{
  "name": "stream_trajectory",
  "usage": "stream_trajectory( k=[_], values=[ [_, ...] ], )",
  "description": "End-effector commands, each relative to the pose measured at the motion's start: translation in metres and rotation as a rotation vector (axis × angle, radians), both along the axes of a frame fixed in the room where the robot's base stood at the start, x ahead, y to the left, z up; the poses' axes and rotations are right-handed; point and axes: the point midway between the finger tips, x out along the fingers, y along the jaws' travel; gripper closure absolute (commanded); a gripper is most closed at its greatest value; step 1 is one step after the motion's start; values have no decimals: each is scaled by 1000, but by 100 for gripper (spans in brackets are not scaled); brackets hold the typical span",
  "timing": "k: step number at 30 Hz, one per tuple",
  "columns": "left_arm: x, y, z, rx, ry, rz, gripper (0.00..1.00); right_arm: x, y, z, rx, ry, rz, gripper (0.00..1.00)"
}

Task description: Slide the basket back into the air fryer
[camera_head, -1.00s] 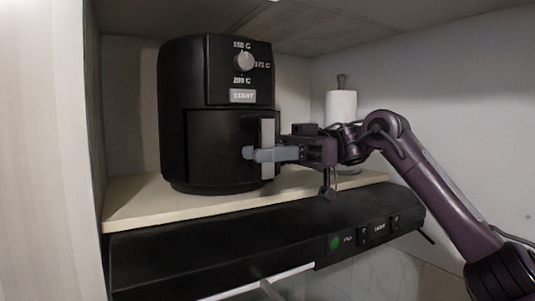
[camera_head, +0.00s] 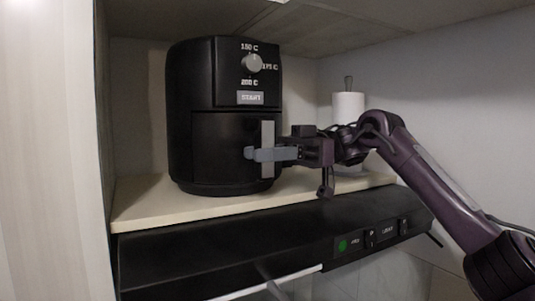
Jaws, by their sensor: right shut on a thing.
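The black air fryer (camera_head: 194,110) stands upright on a wooden shelf, with a grey dial and a label on its upper front. Its basket (camera_head: 222,150) sits in the lower front, and its front looks about flush with the body. The basket's grey upright handle (camera_head: 267,135) is on the right of the basket front. My right gripper (camera_head: 254,153) comes in from the right and is shut on the handle. The far finger is partly hidden behind the handle. My left gripper is not in view.
A paper towel roll (camera_head: 348,107) on a stand is behind my right arm. The pale shelf (camera_head: 150,208) has bare room left of the fryer. A black range hood (camera_head: 200,255) with buttons is below the shelf. Cabinet walls close in the left and top.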

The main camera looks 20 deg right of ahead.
Motion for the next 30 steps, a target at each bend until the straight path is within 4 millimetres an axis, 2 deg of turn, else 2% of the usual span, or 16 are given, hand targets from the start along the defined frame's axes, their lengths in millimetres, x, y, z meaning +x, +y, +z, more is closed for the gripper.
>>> stream_trajectory(
  k=[20,21,26,30],
  values=[
    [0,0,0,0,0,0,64,6,0,2,0,-8,-4,100],
    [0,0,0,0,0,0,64,6,0,2,0,-8,-4,71],
    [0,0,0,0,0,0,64,6,0,1,-1,-5,-4,51],
    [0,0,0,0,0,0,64,6,0,1,-2,-4,-3,51]
  ],
)
